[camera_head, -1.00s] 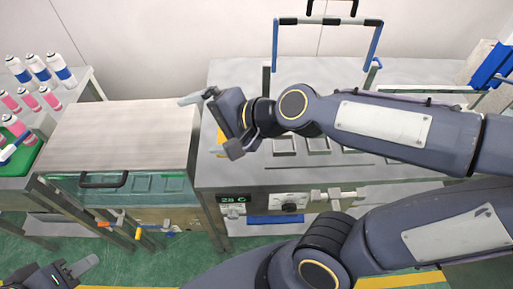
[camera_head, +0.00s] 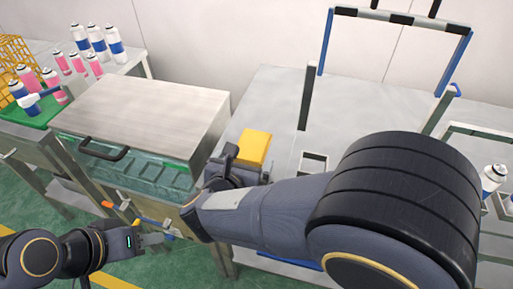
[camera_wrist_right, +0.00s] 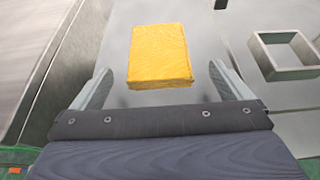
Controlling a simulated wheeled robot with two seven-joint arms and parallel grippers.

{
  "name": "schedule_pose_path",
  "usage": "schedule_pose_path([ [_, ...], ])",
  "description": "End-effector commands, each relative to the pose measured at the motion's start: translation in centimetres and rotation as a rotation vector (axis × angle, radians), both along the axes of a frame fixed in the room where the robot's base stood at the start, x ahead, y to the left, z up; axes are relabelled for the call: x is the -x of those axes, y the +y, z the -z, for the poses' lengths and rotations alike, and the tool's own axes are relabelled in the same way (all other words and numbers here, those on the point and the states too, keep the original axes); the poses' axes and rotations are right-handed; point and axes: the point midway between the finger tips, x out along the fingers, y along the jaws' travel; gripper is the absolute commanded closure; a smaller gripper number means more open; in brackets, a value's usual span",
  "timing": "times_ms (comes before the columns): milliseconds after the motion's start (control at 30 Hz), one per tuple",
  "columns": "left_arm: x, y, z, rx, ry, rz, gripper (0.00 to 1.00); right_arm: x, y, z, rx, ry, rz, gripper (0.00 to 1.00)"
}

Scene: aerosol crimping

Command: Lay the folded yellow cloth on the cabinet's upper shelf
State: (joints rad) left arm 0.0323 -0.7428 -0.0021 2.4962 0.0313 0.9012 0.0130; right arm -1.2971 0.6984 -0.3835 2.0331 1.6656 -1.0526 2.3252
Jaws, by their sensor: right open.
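The folded yellow cloth (camera_head: 256,147) lies flat on the grey metal bench, just right of the metal-lidded tank. It also shows in the right wrist view (camera_wrist_right: 160,55) as a thick pad. My right gripper (camera_wrist_right: 162,72) is open, with one finger on either side of the cloth's near part in that view. Nothing is between the fingers at their base; I cannot tell how high they are above the bench. My left gripper (camera_head: 152,240) is low at the left, away from the cloth, and its jaw opening is unclear. I cannot make out the cabinet's upper shelf in any view.
The lidded tank (camera_head: 140,110) with a black handle stands left of the cloth. Several spray cans stand at the far left beside a yellow crate (camera_head: 18,55). A blue-and-black frame (camera_head: 325,45) rises behind the bench. A square socket (camera_wrist_right: 285,52) is right of the cloth.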

Motion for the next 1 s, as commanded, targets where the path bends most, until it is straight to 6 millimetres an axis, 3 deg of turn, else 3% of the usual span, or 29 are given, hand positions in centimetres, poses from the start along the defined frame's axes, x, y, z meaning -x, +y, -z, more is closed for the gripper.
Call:
schedule_pose_path([
  [300, 0.0, 0.0, -0.4, 0.000, 0.000, 0.000, 0.61, -4.1, -1.2, 1.6, 0.002, 0.001, 0.001, 0.02],
  [633, 0.0, 0.0, -0.4, 0.000, 0.000, 0.000, 0.61, -4.9, -1.4, 1.9, 0.000, 0.001, -0.002, 0.02],
  [1000, 0.0, 0.0, -0.4, 0.000, 0.000, 0.000, 0.61, -4.8, -1.4, 1.9, 0.001, 0.001, -0.003, 0.49],
])
